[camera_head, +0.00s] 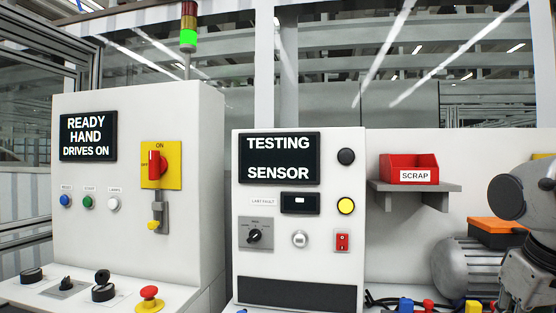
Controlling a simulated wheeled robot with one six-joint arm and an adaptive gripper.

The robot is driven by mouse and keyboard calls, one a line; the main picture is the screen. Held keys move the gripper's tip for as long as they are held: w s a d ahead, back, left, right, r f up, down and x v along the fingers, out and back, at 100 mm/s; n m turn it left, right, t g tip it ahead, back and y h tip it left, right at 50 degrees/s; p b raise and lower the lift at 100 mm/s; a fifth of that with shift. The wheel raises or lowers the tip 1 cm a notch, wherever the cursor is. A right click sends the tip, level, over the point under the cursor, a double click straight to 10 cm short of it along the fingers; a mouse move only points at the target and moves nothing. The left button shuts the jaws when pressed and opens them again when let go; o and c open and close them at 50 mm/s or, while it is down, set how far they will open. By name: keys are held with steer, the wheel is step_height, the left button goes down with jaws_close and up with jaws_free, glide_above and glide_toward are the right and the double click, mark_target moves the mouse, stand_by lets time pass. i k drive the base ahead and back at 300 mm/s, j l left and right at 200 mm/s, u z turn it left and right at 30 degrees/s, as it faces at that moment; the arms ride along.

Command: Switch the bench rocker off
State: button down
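The bench panel (301,219) is a white cabinet in the middle, with a screen reading TESTING SENSOR. A small red rocker (342,242) sits at its lower right, beside a round white-rimmed knob. Its on or off position is too small to read. Part of my arm, dark and grey, shows at the right edge, well to the right of the rocker and apart from it. The end of the arm (526,278) is cut off by the frame's edge, and its fingertips cannot be made out.
A lit yellow button (346,206), a black button (346,156) and a selector (254,236) share the bench panel. Left stands a white cabinet (125,240) with a red-and-yellow switch (158,165). A red SCRAP bin (410,167) sits on a grey shelf. A grey motor (467,265) stands below.

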mark_target(342, 239)
steer(key=l+u, duration=0.15)
steer(key=l, duration=0.2)
steer(key=k+l+u, duration=0.15)
steer(key=l, duration=0.25)
steer(key=k+l+u, duration=0.15)
steer(key=l, duration=0.2)
steer(key=k+l+u, duration=0.2)
steer(key=l, duration=0.15)
steer(key=i, duration=0.1)
